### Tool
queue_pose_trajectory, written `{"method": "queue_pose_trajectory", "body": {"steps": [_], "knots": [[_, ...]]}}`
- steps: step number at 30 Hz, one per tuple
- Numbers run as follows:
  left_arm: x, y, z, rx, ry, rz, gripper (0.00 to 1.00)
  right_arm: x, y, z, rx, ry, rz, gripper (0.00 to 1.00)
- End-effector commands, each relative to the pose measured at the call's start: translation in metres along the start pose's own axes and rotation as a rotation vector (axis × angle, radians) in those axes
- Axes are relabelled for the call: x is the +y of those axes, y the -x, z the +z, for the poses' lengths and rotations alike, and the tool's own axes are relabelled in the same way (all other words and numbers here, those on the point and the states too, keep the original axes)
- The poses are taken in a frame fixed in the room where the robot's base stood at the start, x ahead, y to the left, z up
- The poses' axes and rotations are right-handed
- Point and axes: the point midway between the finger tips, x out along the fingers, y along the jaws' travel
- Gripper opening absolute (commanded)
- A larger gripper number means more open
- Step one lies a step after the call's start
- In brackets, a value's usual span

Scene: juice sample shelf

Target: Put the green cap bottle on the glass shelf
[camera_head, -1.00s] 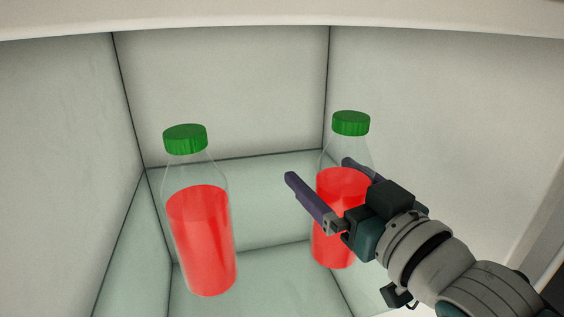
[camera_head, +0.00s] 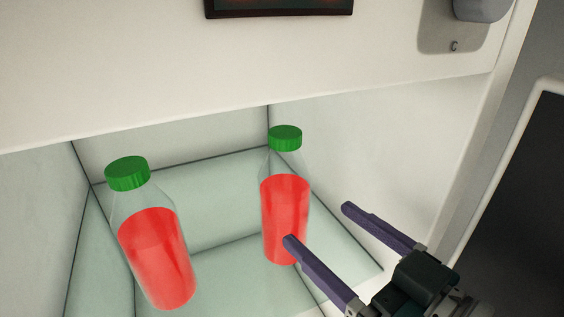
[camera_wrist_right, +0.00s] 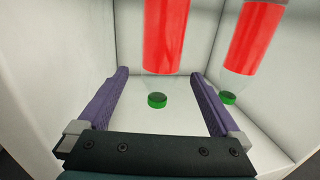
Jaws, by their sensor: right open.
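Two clear bottles with green caps and red juice stand upright on the pale glass shelf (camera_head: 225,275) in a white compartment: a left bottle (camera_head: 157,255) and a right bottle (camera_head: 284,205). My right gripper (camera_head: 318,224) is open and empty, in front and to the right of the right bottle. One fingertip overlaps that bottle's lower edge in the head view. In the right wrist view, the picture is upside down; the right bottle (camera_wrist_right: 166,35) lies ahead between the open fingers, and the left bottle (camera_wrist_right: 253,38) is further right. My left gripper is not in view.
The compartment's side wall (camera_head: 370,150) rises to the right of the bottles. A white front panel (camera_head: 180,75) overhangs the opening. There is a gap on the shelf between the bottles. A dark panel (camera_head: 525,200) stands at the far right.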

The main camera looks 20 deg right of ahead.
Motion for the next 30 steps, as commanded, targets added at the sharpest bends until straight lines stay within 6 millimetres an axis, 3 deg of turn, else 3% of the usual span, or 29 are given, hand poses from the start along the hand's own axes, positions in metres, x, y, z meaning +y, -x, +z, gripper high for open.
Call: {"method": "queue_pose_trajectory", "body": {"steps": [5, 8, 12, 18, 24, 30], "knots": [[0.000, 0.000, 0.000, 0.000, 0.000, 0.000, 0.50, 0.006, 0.001, 0.015, -0.218, 0.006, 0.070, 1.00], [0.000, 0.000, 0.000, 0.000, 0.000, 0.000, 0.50, 0.007, 0.013, 0.028, -0.419, 0.005, 0.109, 1.00], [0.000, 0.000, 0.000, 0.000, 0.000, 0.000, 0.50, 0.001, 0.051, 0.040, -0.717, -0.002, 0.129, 1.00], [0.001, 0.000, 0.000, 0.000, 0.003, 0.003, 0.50, -0.015, 0.117, 0.039, -1.060, -0.008, 0.097, 1.00], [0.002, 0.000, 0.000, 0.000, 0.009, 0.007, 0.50, -0.024, 0.153, 0.033, -1.217, -0.008, 0.066, 1.00], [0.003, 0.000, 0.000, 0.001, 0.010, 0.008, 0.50, -0.025, 0.157, 0.033, -1.234, -0.007, 0.063, 1.00]]}}
